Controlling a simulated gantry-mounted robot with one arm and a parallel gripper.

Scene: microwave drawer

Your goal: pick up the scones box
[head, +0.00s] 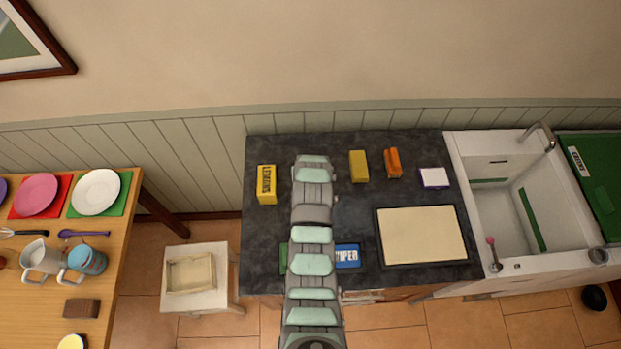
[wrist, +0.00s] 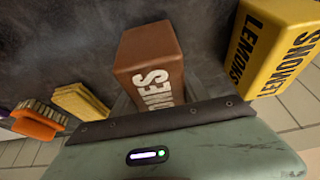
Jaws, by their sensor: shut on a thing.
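The scones box is a brown box (wrist: 152,58) with white letters ending in "ONES", in the middle of the wrist view. My gripper (wrist: 150,102) is shut on it, and the dark gripper edge covers its lower part. I cannot tell whether the box touches the dark counter or is just above it. In the head view my arm reaches over the counter from the front, with its end (head: 313,170) near the back. The scones box is hidden there by my arm.
A yellow lemons box (head: 267,184) stands left of my arm. To the right are a yellow sponge (head: 359,166), an orange brush (head: 393,163), a white-topped purple item (head: 433,177), a blue box (head: 347,255) and a dark-rimmed board (head: 421,235). A sink (head: 528,212) adjoins the counter.

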